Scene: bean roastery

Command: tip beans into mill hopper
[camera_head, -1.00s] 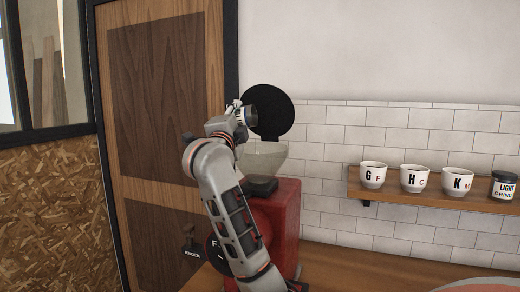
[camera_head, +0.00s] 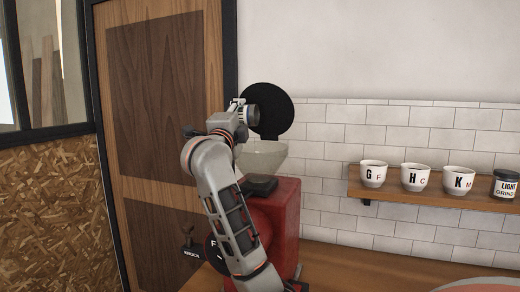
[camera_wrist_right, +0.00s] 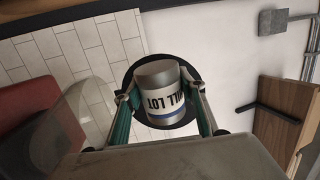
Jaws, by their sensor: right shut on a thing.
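The red mill (camera_head: 287,215) stands on the wooden counter, with a translucent hopper (camera_head: 264,158) on top and its round black lid (camera_head: 271,108) raised behind. My right gripper (camera_wrist_right: 160,106) is shut on a grey can (camera_wrist_right: 157,72) with a white label reading "LOT" and part of another word, upside down in the right wrist view. In the head view the gripper and can are above the hopper's left side, in front of the lid, and mostly hidden by my wrist. The hopper (camera_wrist_right: 62,140) also shows in the right wrist view. No beans are visible. My left gripper is out of view.
A wall shelf (camera_head: 430,198) at right holds lettered white cups (camera_head: 415,178) and a dark jar (camera_head: 505,185). A wooden door (camera_head: 165,100) is behind at left. A dark-handled item (camera_head: 192,245) stands left of the mill. The counter (camera_head: 350,268) right of the mill is largely clear.

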